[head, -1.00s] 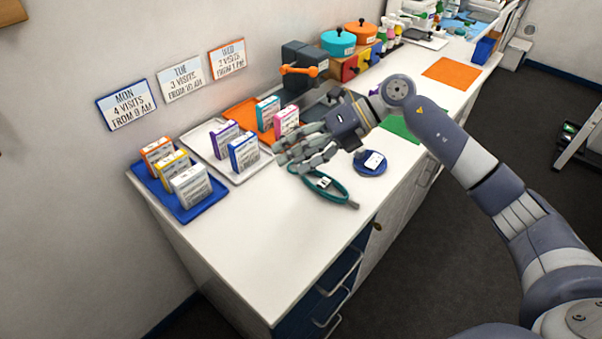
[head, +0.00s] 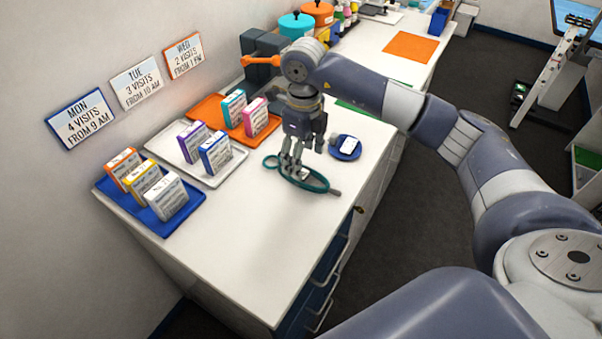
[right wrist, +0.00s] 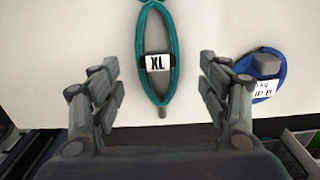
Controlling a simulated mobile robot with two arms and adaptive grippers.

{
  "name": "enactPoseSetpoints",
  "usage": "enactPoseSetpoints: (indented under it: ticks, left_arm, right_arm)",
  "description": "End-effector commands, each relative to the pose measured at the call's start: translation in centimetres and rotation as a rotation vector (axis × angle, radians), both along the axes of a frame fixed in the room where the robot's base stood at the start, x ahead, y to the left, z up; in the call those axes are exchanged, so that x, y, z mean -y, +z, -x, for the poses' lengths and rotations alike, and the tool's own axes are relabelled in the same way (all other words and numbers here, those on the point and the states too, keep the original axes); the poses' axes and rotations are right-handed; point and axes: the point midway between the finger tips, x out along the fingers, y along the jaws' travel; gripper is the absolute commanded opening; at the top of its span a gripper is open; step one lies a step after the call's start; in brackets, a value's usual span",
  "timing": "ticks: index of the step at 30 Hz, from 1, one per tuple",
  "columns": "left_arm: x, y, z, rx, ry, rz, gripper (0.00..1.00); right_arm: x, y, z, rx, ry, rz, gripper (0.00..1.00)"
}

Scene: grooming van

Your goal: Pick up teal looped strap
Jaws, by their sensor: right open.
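The teal looped strap (head: 318,184) lies on the white counter in the head view, a long closed loop with a small ring end at the left and a dark tip at the right. In the right wrist view the strap (right wrist: 176,62) runs lengthwise between the fingers, with a white "XL" label (right wrist: 157,63) inside the loop. My right gripper (head: 292,174) points down over the strap, its fingers hiding part of it. In the right wrist view the right gripper (right wrist: 160,95) is open, with fingers apart on both sides of the strap. My left gripper is not seen.
A round blue piece with a white label (head: 345,147) lies right of the gripper; it also shows in the wrist view (right wrist: 268,68). Blue (head: 188,217), white (head: 228,172) and orange (head: 200,108) trays with boxes stand at the left. The front counter is clear.

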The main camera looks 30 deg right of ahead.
Motion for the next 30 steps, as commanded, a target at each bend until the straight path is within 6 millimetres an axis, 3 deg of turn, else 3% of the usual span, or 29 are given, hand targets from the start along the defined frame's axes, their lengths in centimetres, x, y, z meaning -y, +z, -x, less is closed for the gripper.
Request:
enactPoseSetpoints:
  ticks: [5, 9, 18, 25, 30]
  left_arm:
    - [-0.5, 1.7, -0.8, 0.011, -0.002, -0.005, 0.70]
    - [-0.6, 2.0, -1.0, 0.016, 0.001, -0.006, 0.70]
    - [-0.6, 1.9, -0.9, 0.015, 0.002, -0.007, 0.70]
    - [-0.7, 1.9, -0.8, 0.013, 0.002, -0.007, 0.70]
    - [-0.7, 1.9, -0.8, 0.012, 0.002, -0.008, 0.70]
  right_arm:
    - [-0.4, -2.4, 0.0, -0.007, -0.001, 0.000, 0.70]
    - [-0.4, -4.3, -0.1, -0.005, 0.001, -0.001, 0.70]
    - [-0.4, -4.9, -0.2, -0.001, 0.000, 0.000, 0.70]
    - [-0.4, -4.8, -0.1, -0.002, 0.000, -0.001, 0.20]
    - [-0.4, -4.8, -0.2, -0.002, 0.000, -0.001, 0.20]
